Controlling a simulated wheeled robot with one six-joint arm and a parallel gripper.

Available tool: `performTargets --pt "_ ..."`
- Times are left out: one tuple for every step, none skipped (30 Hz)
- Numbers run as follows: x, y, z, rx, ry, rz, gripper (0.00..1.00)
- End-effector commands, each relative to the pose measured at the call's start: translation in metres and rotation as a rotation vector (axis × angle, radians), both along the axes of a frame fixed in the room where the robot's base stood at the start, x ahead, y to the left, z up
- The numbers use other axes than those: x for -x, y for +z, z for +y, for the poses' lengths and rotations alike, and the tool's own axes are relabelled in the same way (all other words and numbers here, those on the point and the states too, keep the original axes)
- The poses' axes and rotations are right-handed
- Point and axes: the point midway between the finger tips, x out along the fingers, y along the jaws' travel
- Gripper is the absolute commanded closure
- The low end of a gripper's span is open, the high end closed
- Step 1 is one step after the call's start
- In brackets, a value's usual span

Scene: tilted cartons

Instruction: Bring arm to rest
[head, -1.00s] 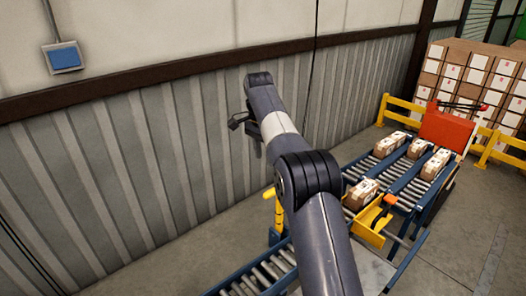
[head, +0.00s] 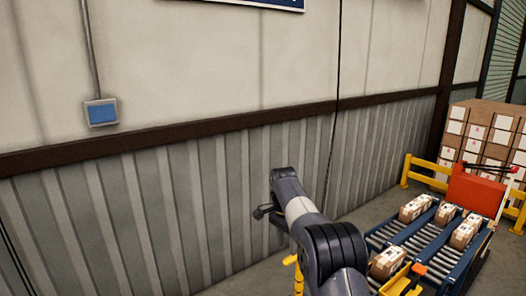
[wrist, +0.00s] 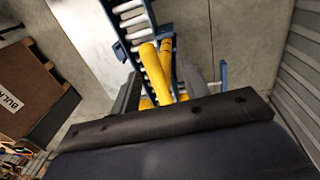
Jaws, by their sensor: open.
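My arm reaches up from the bottom of the head view, in front of the ribbed wall. My gripper (head: 264,212) shows only as a small dark part at the left of the arm's far end, mostly hidden behind the arm. It is open, and I see nothing held in it. In the wrist view a dark part of my own arm fills the lower half, with yellow posts and a roller conveyor (wrist: 130,18) below.
Several cartons (head: 386,263) sit on the roller conveyors (head: 428,238) at the right. A red panel (head: 476,193), yellow rails (head: 420,173) and stacked boxes (head: 487,135) stand behind. A brown box (wrist: 30,88) shows at the left of the wrist view. The ribbed wall (head: 120,215) stands beyond my arm.

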Motion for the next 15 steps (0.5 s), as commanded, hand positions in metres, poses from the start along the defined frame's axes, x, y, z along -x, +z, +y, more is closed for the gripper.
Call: performTargets --pt "0.000 0.000 0.000 0.000 0.000 0.000 0.56" --pt "0.000 0.000 0.000 0.000 0.000 0.000 0.56" --pt "0.000 0.000 0.000 0.000 0.000 0.000 0.56" --pt "0.000 0.000 0.000 0.000 0.000 0.000 0.56" --pt "0.000 0.001 0.000 0.000 0.000 0.000 0.56" --pt "0.000 0.002 0.000 0.000 0.000 -0.001 0.56" --pt "0.000 0.003 0.000 0.000 0.000 -0.002 0.56" --pt "0.000 0.004 0.000 0.000 0.000 -0.004 0.56" --pt "-0.001 0.007 0.001 0.000 0.000 -0.005 0.56" --pt "-0.001 0.009 0.001 -0.001 0.000 -0.007 0.56" --pt "-0.001 0.012 0.001 -0.001 0.001 -0.008 0.56" --pt "-0.001 0.016 0.001 -0.001 0.001 -0.010 0.56" --pt "-0.001 0.020 0.001 -0.001 0.001 -0.012 0.56" --pt "-0.001 0.024 0.002 -0.001 0.001 -0.014 0.56" --pt "-0.001 0.030 0.002 -0.002 0.001 -0.017 0.56"
